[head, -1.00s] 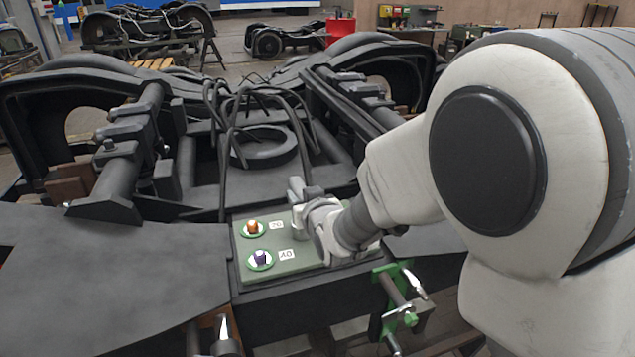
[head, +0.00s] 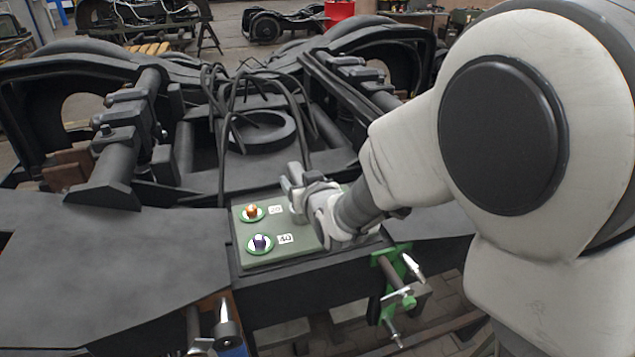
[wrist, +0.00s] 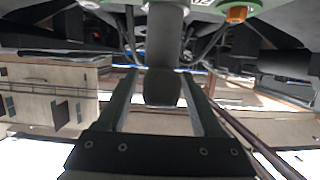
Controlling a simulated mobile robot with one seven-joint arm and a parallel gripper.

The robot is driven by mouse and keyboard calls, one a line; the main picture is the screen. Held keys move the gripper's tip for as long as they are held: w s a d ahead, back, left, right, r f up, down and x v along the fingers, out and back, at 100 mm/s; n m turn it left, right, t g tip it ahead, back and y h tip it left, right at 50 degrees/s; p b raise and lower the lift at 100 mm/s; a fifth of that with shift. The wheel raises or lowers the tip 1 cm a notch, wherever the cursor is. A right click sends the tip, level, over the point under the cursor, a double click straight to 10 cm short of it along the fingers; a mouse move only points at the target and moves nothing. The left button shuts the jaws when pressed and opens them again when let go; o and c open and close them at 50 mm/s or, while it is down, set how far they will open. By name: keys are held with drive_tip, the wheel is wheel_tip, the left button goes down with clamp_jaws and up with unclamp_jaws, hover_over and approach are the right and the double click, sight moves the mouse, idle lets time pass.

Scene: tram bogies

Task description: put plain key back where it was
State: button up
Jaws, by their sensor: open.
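A plain dark grey cylinder (wrist: 163,65), which looks like the plain key, stands between my fingers in the wrist view, with gaps on both sides. My gripper (wrist: 160,95) is open around it. In the head view my gripper (head: 296,183) is over the right part of a grey-green board (head: 285,250); it and my arm hide that part, and I cannot make out the plain key there. An orange-topped key (head: 251,211) and a purple key (head: 260,241) stand in green rings on the board's left, beside white labels. The orange one also shows in the wrist view (wrist: 236,14).
Dark bogie frames with cables (head: 240,100) rise behind the board. A flat dark plate (head: 110,265) lies at left. A green clamp (head: 392,280) sits at the front edge, right. A silver-tipped tool (head: 226,325) stands at the bottom.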

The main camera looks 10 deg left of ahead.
drive_tip(key=b+v, duration=0.1)
drive_tip(key=v, duration=1)
drive_tip(key=s+d+r+m+g+h, duration=0.1)
drive_tip(key=s+d+m+h, duration=0.1)
drive_tip(key=d, duration=0.5)
drive_tip(key=s+d+m+g+h, duration=0.1)
drive_tip(key=s+d+g+h, duration=0.15)
drive_tip(key=d, duration=0.55)
drive_tip(key=s+d+m+g+h, duration=0.3)
drive_tip(key=s+d, duration=0.7)
drive_tip(key=s, duration=0.3)
drive_tip(key=shift+d, duration=0.35)
drive_tip(key=shift+f, duration=0.15)
drive_tip(key=shift+c, duration=1.4)
drive_tip(key=shift+a, duration=0.15)
